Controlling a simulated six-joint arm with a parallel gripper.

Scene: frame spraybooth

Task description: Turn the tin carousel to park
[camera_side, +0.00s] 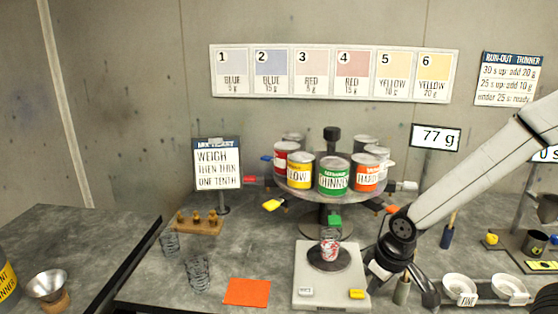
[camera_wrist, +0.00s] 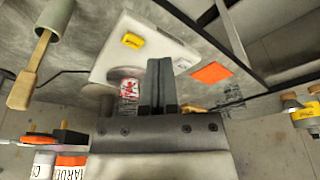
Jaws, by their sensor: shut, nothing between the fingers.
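The tin carousel (camera_side: 320,196) stands at the centre of the bench in the side view, a round tray on a post with a dark knob (camera_side: 332,133) on top. It bears a yellow tin (camera_side: 300,172), a green thinner tin (camera_side: 333,176), an orange hardener tin (camera_side: 365,172) and several others. Coloured taps stick out around its rim. The green tap (camera_side: 335,221) is at the front, above a small cup (camera_side: 330,243) on the scale (camera_side: 331,280). My gripper (camera_wrist: 162,75) is shut and empty. In the side view my wrist is low, right of the scale; the fingertips are hard to make out there.
The scale display (camera_side: 436,137) reads 77 g. An orange square (camera_side: 247,291), wire coils (camera_side: 197,273) and a wooden block of weights (camera_side: 197,225) lie left of the scale. A sign (camera_side: 217,165) stands behind them.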

